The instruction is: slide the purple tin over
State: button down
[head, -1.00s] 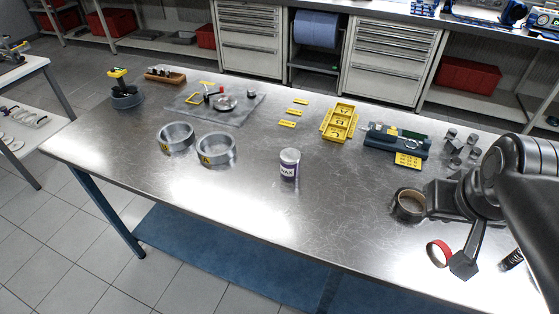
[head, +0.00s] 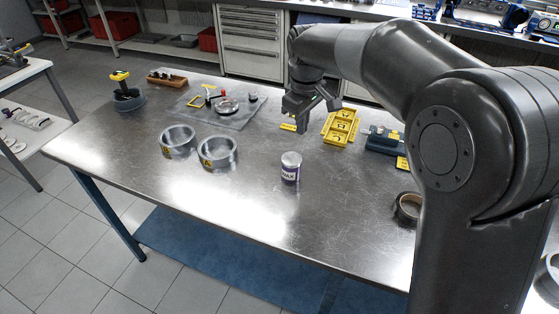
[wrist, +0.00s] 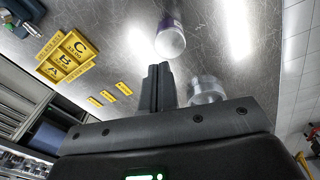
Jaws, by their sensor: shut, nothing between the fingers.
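The purple tin (head: 291,167) has a white lid and a label reading WAX. It stands upright near the middle of the metal table, and it also shows at the top of the wrist view (wrist: 171,36). My gripper (head: 300,122) is behind the tin in the head view, near the yellow tags, pointing down. It is apart from the tin. In the wrist view, my gripper's fingers (wrist: 158,85) are together and empty, with the tin ahead of their tips.
Two metal rings (head: 217,151) stand left of the tin. A yellow lettered tray (head: 341,127) lies behind it to the right, and a grey mat (head: 240,118) with parts lies behind it to the left. The table (head: 240,225) is clear in front of the tin.

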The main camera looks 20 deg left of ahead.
aim_at(343, 192)
jog(key=a+f+n+g, duration=0.1)
jog(key=a+f+n, duration=0.15)
jog(key=a, duration=0.25)
jog(key=a+f+n, duration=0.1)
jog(key=a+f, duration=0.3)
jog(key=a, duration=0.2)
notch_tip(343, 192, down, 10)
jog(key=shift+d+r, duration=0.1)
jog(key=shift+r, duration=0.05)
jog(key=d, duration=0.3)
jog(key=shift+d, duration=0.5)
jog(key=d, duration=2)
jog(key=shift+d, duration=0.25)
jog(key=shift+a, duration=0.1)
